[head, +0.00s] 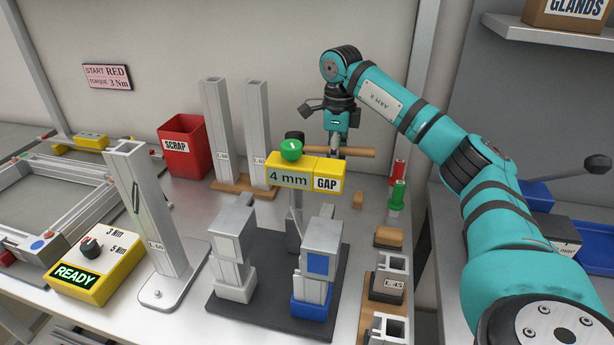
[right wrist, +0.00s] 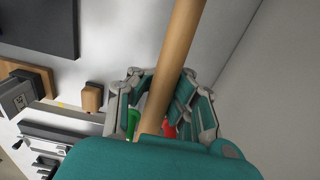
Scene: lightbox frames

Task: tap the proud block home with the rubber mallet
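My right gripper (head: 336,150) is shut around a wooden handle (head: 358,152), which lies roughly level above the bench. The right wrist view shows the handle (right wrist: 176,60) between the fingers (right wrist: 165,100). Below the box, a dark plate (head: 262,318) carries two grey upright fixtures, one with a white face (head: 232,246), one with a blue face (head: 318,263). I cannot tell which piece is the proud block. My left gripper is out of view.
Tall aluminium profiles (head: 218,130) stand behind the plate. A red scrap bin (head: 184,147) is at the back left, a yellow READY controller (head: 92,272) at the front left.

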